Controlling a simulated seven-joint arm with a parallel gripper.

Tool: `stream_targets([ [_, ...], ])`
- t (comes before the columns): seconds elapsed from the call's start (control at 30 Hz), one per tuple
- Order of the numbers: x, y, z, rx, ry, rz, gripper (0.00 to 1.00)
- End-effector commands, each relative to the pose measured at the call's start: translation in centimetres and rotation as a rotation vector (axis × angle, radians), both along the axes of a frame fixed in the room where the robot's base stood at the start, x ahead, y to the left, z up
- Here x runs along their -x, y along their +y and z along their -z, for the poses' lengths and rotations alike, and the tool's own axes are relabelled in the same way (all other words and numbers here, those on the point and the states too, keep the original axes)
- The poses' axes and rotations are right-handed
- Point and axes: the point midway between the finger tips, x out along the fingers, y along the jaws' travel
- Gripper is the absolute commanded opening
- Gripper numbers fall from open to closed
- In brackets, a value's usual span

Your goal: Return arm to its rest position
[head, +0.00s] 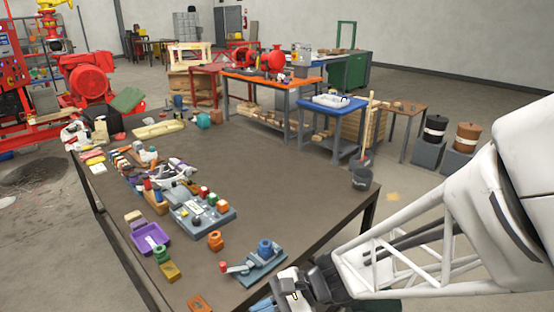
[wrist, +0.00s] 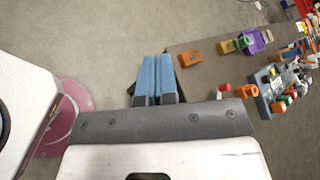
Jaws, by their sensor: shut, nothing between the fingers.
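My gripper (wrist: 154,75) shows in the wrist view with its two blue fingers side by side, shut and empty. It is beyond the near edge of the brown table (head: 283,165), with grey floor under it in the wrist view. In the head view my white arm comes in from the right, and the gripper end is at the bottom, close to the table's front corner; its fingertips are mostly hidden there. A grey-blue fixture with a blue knob (head: 265,247) sits on the table just beside the gripper end.
The table's middle is clear. A red pump (head: 88,80) stands behind left.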

Motion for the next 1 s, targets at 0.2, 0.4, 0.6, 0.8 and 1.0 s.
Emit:
stream_targets([
  [0.2,1.6,-3.5,-1.8,0.192,-0.176,-0.146,0.0],
  [0.4,2.4,-7.5,-3.4,0.387,-0.339,-0.265,0.0],
  [0.6,2.9,-11.9,-5.4,0.599,-0.501,-0.37,0.0],
  [0.8,3.1,-16.4,-8.2,0.821,-0.655,-0.462,0.0],
  [1.0,3.3,-19.9,-10.9,1.001,-0.764,-0.53,0.0],
])
